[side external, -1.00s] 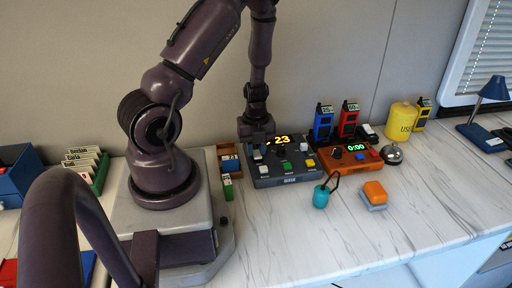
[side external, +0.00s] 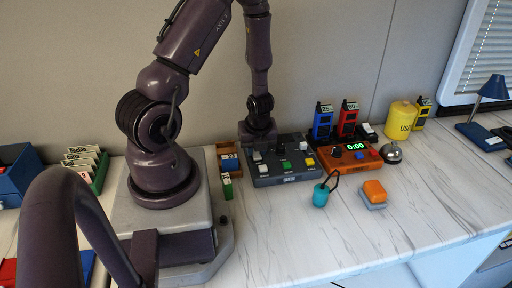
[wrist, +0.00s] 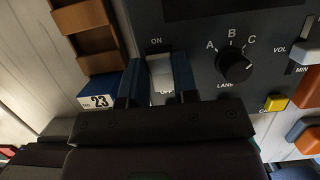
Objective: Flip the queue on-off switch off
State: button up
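The queue console (side external: 290,178) is a dark grey box with a knob and several coloured buttons, and its display is dark. In the wrist view the white on-off switch (wrist: 160,70) sits between the labels ON above and OFF below. My gripper (wrist: 159,75) points down at the console, with one blue finger on each side of the switch. The fingers stand apart, and whether they touch the switch is hard to tell. In the side view my gripper (side external: 258,138) is at the console's back left corner and hides the switch.
A brown ticket rack (wrist: 85,30) with a blue ticket marked 23 (wrist: 97,102) stands close on the left. An orange timer box (side external: 348,160) is at the right. A teal object with a dark loop (side external: 320,196) and an orange-topped block (side external: 374,192) lie in front.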

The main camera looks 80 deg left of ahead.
jog(key=o, duration=0.4)
jog(key=shift+c, duration=0.2)
jog(key=v, duration=1.2)
dwell(0.4)
